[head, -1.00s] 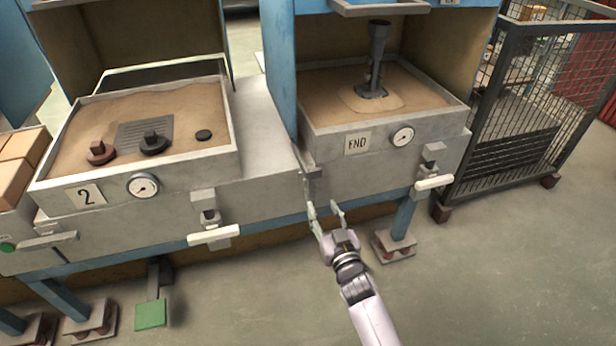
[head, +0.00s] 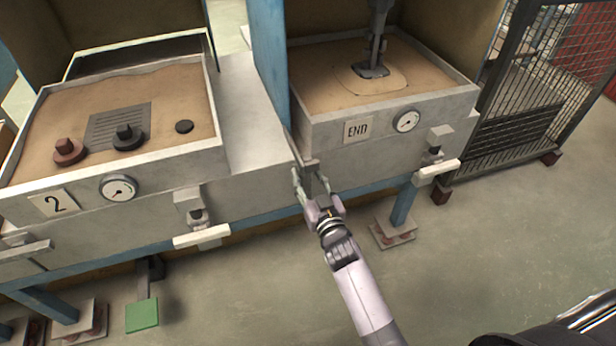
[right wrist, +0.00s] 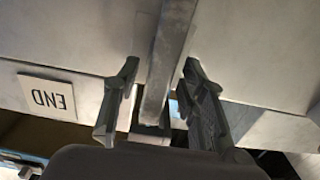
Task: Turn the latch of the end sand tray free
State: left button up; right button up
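The end sand tray (head: 385,135) is a grey box of sand at right, with an END plate (head: 356,130) and a round gauge on its front. A narrow upright grey latch bar (head: 309,166) hangs at its front left corner. My right gripper (head: 310,184) is at this bar, fingers pointing up. In the right wrist view the bar (right wrist: 165,70) passes between the two open fingers (right wrist: 160,103), with a gap showing on each side. The END plate appears upside down there (right wrist: 47,96). My left gripper is not in view.
Tray 2 (head: 195,165) stands at left with its own gauge. White-handled clamps (head: 202,237) and (head: 437,172) stick out from the fronts. A wire cage (head: 530,100) stands at right. A green pedal (head: 142,315) is low at left. The floor in front is clear.

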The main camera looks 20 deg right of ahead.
grip_shut()
jog(key=shift+r, duration=0.1)
dwell(0.5)
